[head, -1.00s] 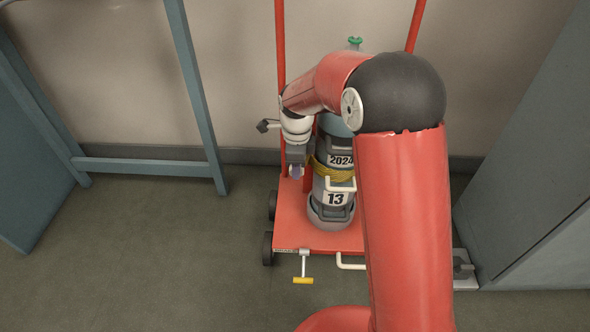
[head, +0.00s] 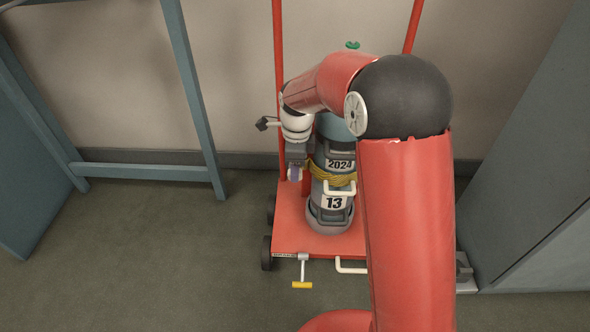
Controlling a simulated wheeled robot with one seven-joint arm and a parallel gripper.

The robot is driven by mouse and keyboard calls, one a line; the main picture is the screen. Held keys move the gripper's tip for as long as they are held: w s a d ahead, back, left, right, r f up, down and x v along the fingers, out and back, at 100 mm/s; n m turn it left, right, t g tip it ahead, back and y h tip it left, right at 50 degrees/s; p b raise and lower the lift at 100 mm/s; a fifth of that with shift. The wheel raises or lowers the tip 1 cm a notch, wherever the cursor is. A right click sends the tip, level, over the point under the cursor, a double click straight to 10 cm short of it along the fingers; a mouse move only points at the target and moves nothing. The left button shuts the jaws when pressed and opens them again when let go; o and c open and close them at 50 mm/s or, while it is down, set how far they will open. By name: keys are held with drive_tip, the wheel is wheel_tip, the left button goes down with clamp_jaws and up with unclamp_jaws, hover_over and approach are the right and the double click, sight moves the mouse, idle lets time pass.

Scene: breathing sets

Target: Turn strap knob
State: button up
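A grey cylinder (head: 334,187) marked 2024 and 13 stands upright on a red trolley (head: 291,228). A yellow strap (head: 334,178) wraps around its middle. My gripper (head: 295,172) points down just left of the cylinder, at about the strap's height. A small pale purple part shows at its tip; I cannot tell whether it is a finger or the strap knob. The fingers are too small and covered to tell whether they are open or shut. No strap knob shows clearly. My arm hides the cylinder's right side.
A yellow-ended T-handle (head: 302,284) and a white bar handle (head: 350,267) stick out at the trolley's front. A green knob (head: 352,45) shows at the back. A blue-grey frame (head: 150,171) stands left, a grey cabinet (head: 530,185) right. Floor at left front is clear.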

wheel_tip(320, 180, up, 6)
drive_tip(key=shift+f, duration=0.1)
drive_tip(key=shift+d, duration=0.1)
